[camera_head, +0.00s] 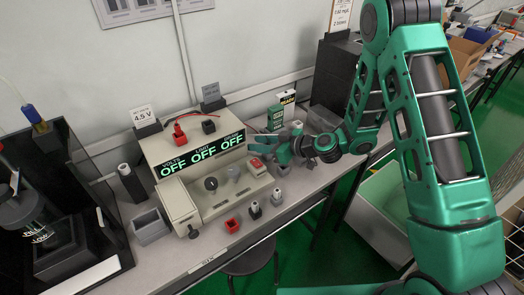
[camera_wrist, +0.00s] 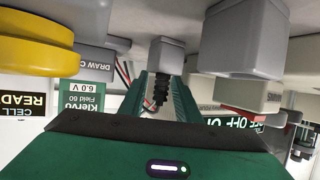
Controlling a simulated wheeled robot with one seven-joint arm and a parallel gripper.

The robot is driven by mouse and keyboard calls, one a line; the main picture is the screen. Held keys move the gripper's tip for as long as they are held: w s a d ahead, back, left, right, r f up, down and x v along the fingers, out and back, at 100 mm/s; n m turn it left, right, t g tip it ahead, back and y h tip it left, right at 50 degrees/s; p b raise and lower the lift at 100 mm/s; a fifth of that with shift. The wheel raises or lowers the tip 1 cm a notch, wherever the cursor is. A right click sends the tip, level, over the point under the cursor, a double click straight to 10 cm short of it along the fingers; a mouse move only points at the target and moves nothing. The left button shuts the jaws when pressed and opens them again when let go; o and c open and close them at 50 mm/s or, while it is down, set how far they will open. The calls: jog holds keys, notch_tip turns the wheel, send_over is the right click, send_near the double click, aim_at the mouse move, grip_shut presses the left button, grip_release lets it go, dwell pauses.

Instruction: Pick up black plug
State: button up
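A black ribbed plug (camera_wrist: 161,84) stands out of a grey block (camera_wrist: 166,55) in the wrist view, which looks upside down with the bench at the top. My gripper (camera_wrist: 162,97) has its two teal fingers apart, one on each side of the plug. Small gaps seem to show between plug and fingers, and I see no clear grip. In the head view my gripper (camera_head: 284,152) is low over the bench, right of the cream power supply (camera_head: 205,163). The plug at my fingers is hard to make out there.
A red plug (camera_head: 180,135) and a black piece (camera_head: 208,126) sit on top of the power supply. A yellow-ended cylinder (camera_wrist: 40,42) is close in the wrist view.

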grip_shut()
jog(key=shift+r, duration=0.1)
